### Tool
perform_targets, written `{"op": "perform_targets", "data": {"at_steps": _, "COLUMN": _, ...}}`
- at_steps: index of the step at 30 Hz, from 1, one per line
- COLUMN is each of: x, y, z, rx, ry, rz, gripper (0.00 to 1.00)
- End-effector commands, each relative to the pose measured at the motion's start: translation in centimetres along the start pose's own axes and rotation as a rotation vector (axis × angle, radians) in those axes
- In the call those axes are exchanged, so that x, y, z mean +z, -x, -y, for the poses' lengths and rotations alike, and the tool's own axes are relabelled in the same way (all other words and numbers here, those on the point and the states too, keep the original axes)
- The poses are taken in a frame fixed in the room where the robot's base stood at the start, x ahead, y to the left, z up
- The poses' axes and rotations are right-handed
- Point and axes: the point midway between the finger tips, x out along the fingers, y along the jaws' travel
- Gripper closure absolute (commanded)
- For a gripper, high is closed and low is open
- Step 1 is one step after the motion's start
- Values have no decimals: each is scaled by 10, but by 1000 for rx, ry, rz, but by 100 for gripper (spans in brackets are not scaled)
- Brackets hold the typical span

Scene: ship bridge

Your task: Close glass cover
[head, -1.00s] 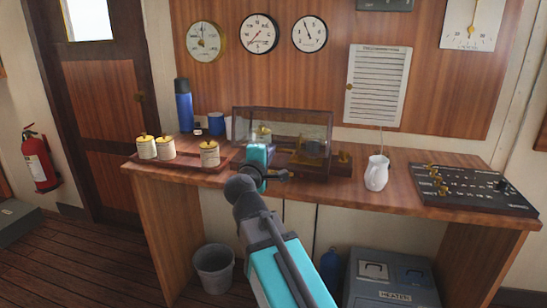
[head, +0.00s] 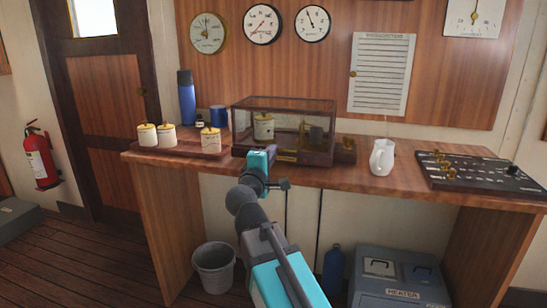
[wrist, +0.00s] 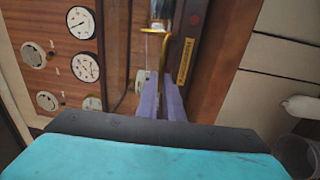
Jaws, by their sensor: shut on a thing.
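The glass cover (head: 284,103) is a dark-framed clear box over an instrument on a wooden base (head: 342,153), on the desk. It looks lowered around the instrument. I cannot tell whether its lower rim fully meets the base. A cream, brass-topped shape and a dark part show through the glass. My gripper (head: 262,156) is at the front left of the cover. In the wrist view my gripper's purple fingers (wrist: 160,92) are close together by a thin brass handle (wrist: 163,50) at the cover's front. Their tips are partly unclear. A brass plate (wrist: 191,48) lies beside them.
Three cream jars (head: 147,135) stand on a tray left of the cover. A blue flask (head: 186,100) and blue mug (head: 217,120) stand behind. A white jug (head: 382,158) and black control panel (head: 490,177) are to the right. A bin (head: 213,268) stands below the desk.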

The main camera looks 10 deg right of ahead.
Motion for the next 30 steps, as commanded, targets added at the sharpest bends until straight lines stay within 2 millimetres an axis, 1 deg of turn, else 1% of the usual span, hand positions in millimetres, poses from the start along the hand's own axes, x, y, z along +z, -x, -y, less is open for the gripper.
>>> {"op": "perform_targets", "data": {"at_steps": 1, "x": -1, "y": 0, "z": 6, "rx": -5, "ry": -2, "rz": -2, "gripper": 100}}
{"op": "perform_targets", "data": {"at_steps": 3, "x": -1, "y": 0, "z": 7, "rx": -6, "ry": -2, "rz": -1, "gripper": 100}}
{"op": "perform_targets", "data": {"at_steps": 18, "x": 2, "y": 1, "z": 14, "rx": -15, "ry": -2, "rz": 5, "gripper": 100}}
{"op": "perform_targets", "data": {"at_steps": 19, "x": 2, "y": 1, "z": 14, "rx": -15, "ry": -2, "rz": 5, "gripper": 88}}
{"op": "perform_targets", "data": {"at_steps": 21, "x": 2, "y": 1, "z": 14, "rx": -14, "ry": -2, "rz": 6, "gripper": 76}}
{"op": "perform_targets", "data": {"at_steps": 22, "x": 2, "y": 0, "z": 14, "rx": -14, "ry": -2, "rz": 5, "gripper": 75}}
{"op": "perform_targets", "data": {"at_steps": 30, "x": 3, "y": -1, "z": 10, "rx": -9, "ry": -2, "rz": 5, "gripper": 75}}
